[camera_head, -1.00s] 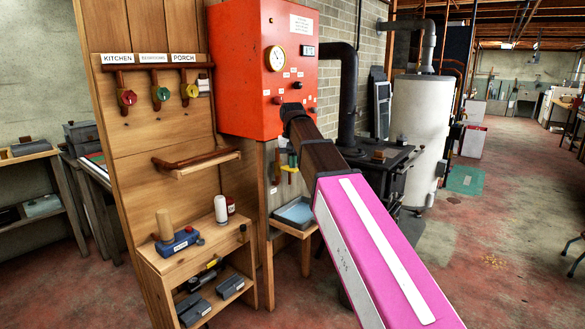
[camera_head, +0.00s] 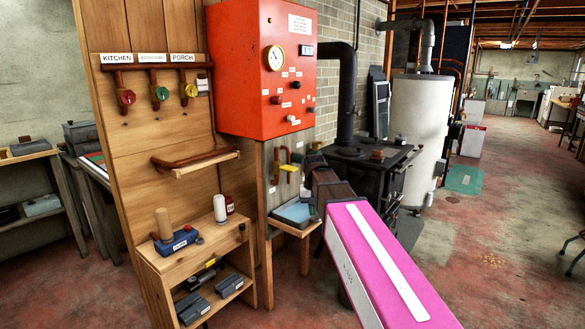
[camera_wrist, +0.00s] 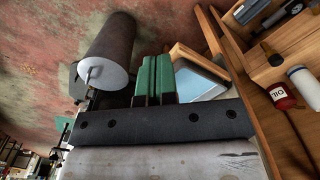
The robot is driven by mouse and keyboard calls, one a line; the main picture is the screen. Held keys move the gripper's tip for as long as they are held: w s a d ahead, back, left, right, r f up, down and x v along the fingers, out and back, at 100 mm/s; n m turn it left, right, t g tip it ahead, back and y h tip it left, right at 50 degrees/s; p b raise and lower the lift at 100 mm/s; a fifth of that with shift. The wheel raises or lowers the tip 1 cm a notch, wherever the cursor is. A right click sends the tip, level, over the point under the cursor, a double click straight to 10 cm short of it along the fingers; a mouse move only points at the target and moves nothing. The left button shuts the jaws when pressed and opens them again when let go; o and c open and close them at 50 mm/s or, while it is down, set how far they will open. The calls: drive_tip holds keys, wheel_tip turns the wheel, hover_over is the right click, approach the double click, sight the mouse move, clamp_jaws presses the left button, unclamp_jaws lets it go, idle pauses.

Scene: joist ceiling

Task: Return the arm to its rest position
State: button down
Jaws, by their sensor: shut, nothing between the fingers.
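My arm, with its pink link (camera_head: 385,265) and dark forearm (camera_head: 328,188), reaches up from the bottom right in the head view. Its end is low, below the orange-red control box (camera_head: 262,75) and in front of the black stove. In the wrist view the two green fingers of my gripper (camera_wrist: 154,62) are pressed together with nothing between them. In the head view my gripper is small and hard to make out against the stove and the board behind it.
A wooden stand carries a blue-bottomed tray (camera_head: 297,212), close to my forearm's left. A wooden panel with valves (camera_head: 160,93) and a shelf unit (camera_head: 205,255) stand further left. The black stove (camera_head: 375,160) is close behind my arm. Open floor (camera_head: 490,235) lies to the right.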

drive_tip(key=s+d+f, duration=0.5)
drive_tip(key=s+f, duration=0.3)
drive_tip(key=f, duration=0.3)
drive_tip(key=s+d+f, duration=0.6)
drive_tip(key=s+f, duration=0.1)
drive_tip(key=f, duration=0.4)
drive_tip(key=shift+s+d+f+m, duration=0.15)
drive_tip(key=shift+s+f+m, duration=0.2)
drive_tip(key=shift+f+m, duration=0.05)
idle(0.6)
